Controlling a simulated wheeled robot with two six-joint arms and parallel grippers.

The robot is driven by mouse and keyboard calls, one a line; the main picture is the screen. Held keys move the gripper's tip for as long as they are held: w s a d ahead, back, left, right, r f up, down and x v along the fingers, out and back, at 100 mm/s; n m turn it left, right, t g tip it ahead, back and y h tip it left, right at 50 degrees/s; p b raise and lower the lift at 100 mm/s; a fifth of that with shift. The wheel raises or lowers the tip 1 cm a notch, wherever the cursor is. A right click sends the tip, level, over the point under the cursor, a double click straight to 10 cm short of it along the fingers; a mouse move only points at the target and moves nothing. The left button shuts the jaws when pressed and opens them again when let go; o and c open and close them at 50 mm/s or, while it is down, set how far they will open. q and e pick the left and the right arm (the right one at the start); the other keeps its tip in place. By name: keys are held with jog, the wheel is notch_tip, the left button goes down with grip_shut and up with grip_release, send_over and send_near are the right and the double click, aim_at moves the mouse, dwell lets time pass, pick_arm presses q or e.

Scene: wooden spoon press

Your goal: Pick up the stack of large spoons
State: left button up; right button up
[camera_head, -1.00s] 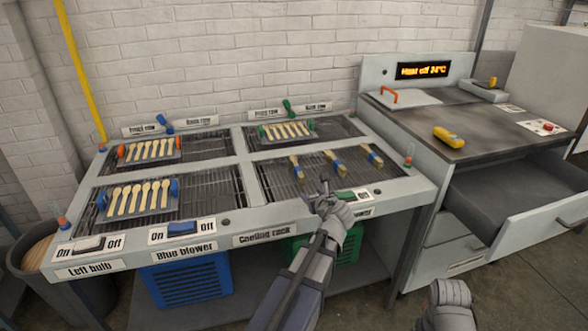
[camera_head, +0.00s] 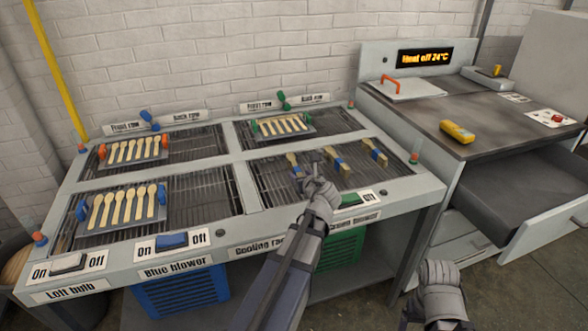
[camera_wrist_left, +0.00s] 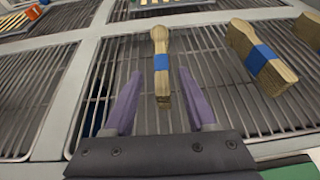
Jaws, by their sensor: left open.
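Three stacks of pale wooden spoons, each with a blue band, lie on the front right rack section: a left stack (camera_head: 293,161), a middle stack (camera_head: 337,163) and a right stack (camera_head: 375,151). I cannot tell their sizes apart for certain. My left gripper (camera_head: 309,168) is open and empty at the left stack. In the left wrist view its two purple fingers (camera_wrist_left: 159,73) stand on either side of the lower part of the left stack (camera_wrist_left: 161,40), apart from it. The height gap is unclear. My right arm shows at the bottom right, its fingers out of sight.
Trays of loose spoons lie on the other rack sections: back left (camera_head: 134,150), front left (camera_head: 122,208) and back right (camera_head: 283,126). The switch panel (camera_head: 357,199) edges the rack near my gripper. A worktop (camera_head: 470,100) with an open drawer (camera_head: 520,190) stands right.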

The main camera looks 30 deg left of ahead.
aim_at(296, 169)
pick_arm(q)
jog(key=b+x, duration=0.2)
jog(key=x, duration=0.4)
jog(key=shift+w+a+f, duration=0.1)
jog(key=shift+w, duration=0.15)
jog(key=shift+w+a+f, duration=0.1)
jog(key=shift+w+a, duration=0.15)
jog(key=shift+a, duration=0.05)
jog(key=shift+c, duration=0.4)
grip_shut()
